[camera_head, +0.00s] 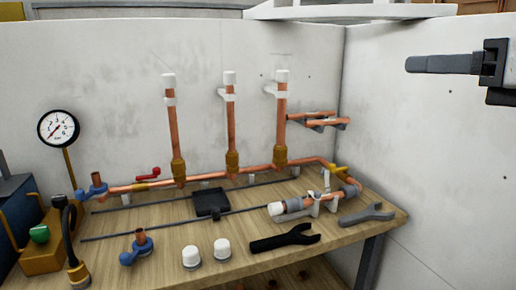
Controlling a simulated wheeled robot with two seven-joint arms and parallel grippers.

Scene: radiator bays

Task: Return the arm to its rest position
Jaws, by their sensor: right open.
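My right gripper (412,64) is at the upper right, held in the air in front of the right wall panel. It is seen side-on, with one dark finger pointing left and any second finger hidden behind it. It is open, with nothing between its fingers that I can see, and it is well apart from the bench and pipes. My left gripper is not in view.
A wooden bench (185,258) carries a copper manifold (215,175) with three capped risers. A pressure gauge (59,128) stands at the left. Two wrenches, a black one (285,238) and a grey one (366,214), and white caps (192,257) lie near the front.

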